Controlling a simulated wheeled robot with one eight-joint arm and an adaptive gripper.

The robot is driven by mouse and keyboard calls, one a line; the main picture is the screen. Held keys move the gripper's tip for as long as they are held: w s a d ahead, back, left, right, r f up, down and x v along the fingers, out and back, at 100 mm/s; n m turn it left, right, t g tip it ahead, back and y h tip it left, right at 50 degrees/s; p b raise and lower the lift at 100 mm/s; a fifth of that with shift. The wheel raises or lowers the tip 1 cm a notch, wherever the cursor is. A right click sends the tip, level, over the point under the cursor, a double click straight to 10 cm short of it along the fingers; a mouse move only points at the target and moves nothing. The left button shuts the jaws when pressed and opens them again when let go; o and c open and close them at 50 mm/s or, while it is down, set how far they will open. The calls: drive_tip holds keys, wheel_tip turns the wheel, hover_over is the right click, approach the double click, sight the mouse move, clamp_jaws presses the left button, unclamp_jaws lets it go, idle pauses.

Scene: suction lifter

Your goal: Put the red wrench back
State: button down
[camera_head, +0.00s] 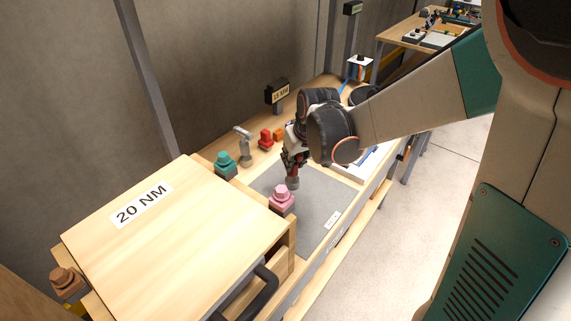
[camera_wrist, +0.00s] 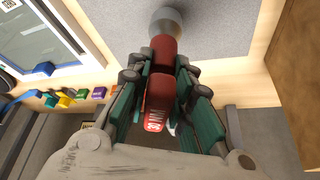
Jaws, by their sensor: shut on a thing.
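The red wrench (camera_wrist: 160,88) is between the fingers of my gripper (camera_wrist: 162,68) in the wrist view, with its round grey end (camera_wrist: 166,18) pointing away from the palm. In the head view my gripper (camera_head: 292,160) is over the bench, shut on the wrench. The wrench's grey end (camera_head: 292,183) hangs low over the grey mat (camera_head: 325,200), behind the pink-topped block. I cannot tell whether that end touches the mat. Much of the wrench is hidden by the fingers.
The pink-topped block (camera_head: 282,198) is close in front of the grey end. A teal-topped block (camera_head: 226,164), a grey tool (camera_head: 244,150) and a red block (camera_head: 265,139) line the back. A raised wooden box labelled 20 NM (camera_head: 180,240) fills the left. Bare mat lies front right.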

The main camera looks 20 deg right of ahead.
sight(295, 171)
drive_tip(key=shift+f+b, duration=0.9)
drive_tip(key=shift+f, duration=1.85)
drive_tip(key=shift+r, duration=0.1)
drive_tip(key=c, duration=1.8)
unclamp_jaws()
drive_tip(key=shift+f, duration=0.2)
drive_tip(key=shift+c, duration=0.2)
drive_tip(key=o, duration=0.4)
drive_tip(key=shift+r, duration=0.1)
